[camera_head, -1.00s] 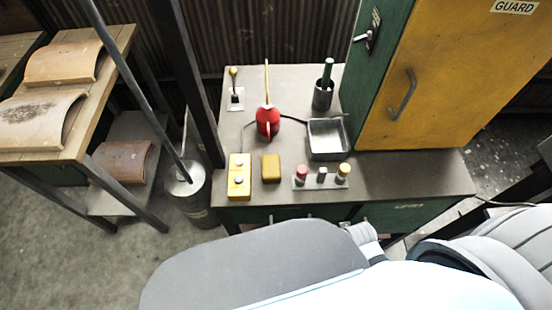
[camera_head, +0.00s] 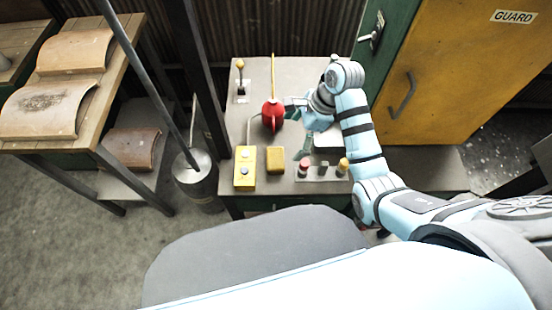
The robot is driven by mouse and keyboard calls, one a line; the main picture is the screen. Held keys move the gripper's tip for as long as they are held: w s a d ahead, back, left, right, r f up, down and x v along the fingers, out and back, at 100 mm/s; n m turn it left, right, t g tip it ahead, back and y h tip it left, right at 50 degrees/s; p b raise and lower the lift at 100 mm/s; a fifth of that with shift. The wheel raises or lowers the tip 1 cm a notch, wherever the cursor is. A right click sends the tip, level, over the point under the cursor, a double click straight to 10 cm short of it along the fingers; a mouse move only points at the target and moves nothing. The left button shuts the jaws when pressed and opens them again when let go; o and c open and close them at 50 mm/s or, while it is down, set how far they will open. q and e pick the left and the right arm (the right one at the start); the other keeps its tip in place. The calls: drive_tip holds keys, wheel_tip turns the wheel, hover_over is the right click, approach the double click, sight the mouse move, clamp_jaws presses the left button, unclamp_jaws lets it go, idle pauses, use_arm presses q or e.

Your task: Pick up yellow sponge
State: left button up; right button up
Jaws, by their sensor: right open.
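The yellow sponge (camera_head: 276,160), a small rounded block, lies on the grey bench top, just right of a yellow button box. My right gripper (camera_head: 296,126) is open and empty. It is over the bench, up and to the right of the sponge in the picture, and apart from it. One finger shows close to the red oil can. My left gripper is not in view.
The red oil can (camera_head: 272,116) stands behind the sponge. The yellow button box (camera_head: 245,168) is left of it. A strip with coloured knobs (camera_head: 323,168) is at the right. My arm partly hides a metal tray (camera_head: 327,143). A yellow cabinet (camera_head: 455,75) stands at right.

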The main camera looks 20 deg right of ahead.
sight(276, 158)
drive_tip(key=shift+m, duration=0.3)
drive_tip(key=b+x, duration=0.4)
drive_tip(key=x, duration=1)
drive_tip(key=shift+w, duration=0.2)
drive_tip(key=shift+c, duration=0.6)
drive_tip(key=c, duration=0.9)
